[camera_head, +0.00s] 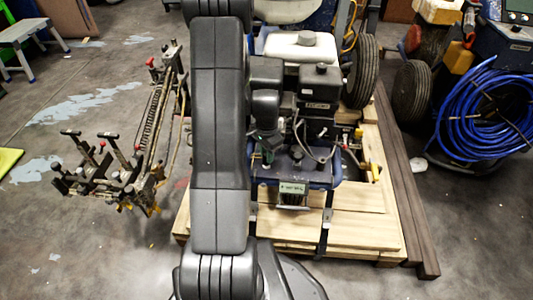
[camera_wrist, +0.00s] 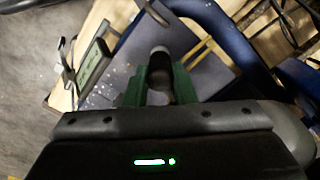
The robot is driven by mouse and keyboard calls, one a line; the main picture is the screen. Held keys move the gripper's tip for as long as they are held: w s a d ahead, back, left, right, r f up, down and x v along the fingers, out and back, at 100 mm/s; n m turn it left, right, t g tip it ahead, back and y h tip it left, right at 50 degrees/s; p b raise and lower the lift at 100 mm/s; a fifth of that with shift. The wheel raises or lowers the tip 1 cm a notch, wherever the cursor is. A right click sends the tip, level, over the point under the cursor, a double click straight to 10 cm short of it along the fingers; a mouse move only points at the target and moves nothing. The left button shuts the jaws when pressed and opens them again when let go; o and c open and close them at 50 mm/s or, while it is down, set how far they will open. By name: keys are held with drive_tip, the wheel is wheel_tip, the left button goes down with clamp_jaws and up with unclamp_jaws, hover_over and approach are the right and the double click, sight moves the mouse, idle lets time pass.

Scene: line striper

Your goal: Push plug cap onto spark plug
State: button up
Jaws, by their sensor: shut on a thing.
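My gripper (camera_wrist: 160,88) has two green fingers and is shut on a dark, rounded piece with a paler grey end, which looks like the plug cap (camera_wrist: 160,66). In the head view my gripper (camera_head: 267,152) is small and partly hidden by my wrist, at the left front of the black engine (camera_head: 318,90). A dark cable (camera_head: 322,158) loops down the engine's front. I cannot make out the spark plug in either view, nor whether the cap touches it.
The blue machine frame (camera_head: 318,178) stands on a wooden pallet (camera_head: 345,228). A green-faced gauge or label (camera_wrist: 92,66) sits left of my fingers. A blue tube (camera_wrist: 220,35) passes close on the right. A metal linkage assembly (camera_head: 120,165) lies left of the pallet.

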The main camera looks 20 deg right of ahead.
drive_tip(key=shift+r, duration=0.25)
drive_tip(key=shift+r+p, duration=1.6)
drive_tip(key=shift+r, duration=0.45)
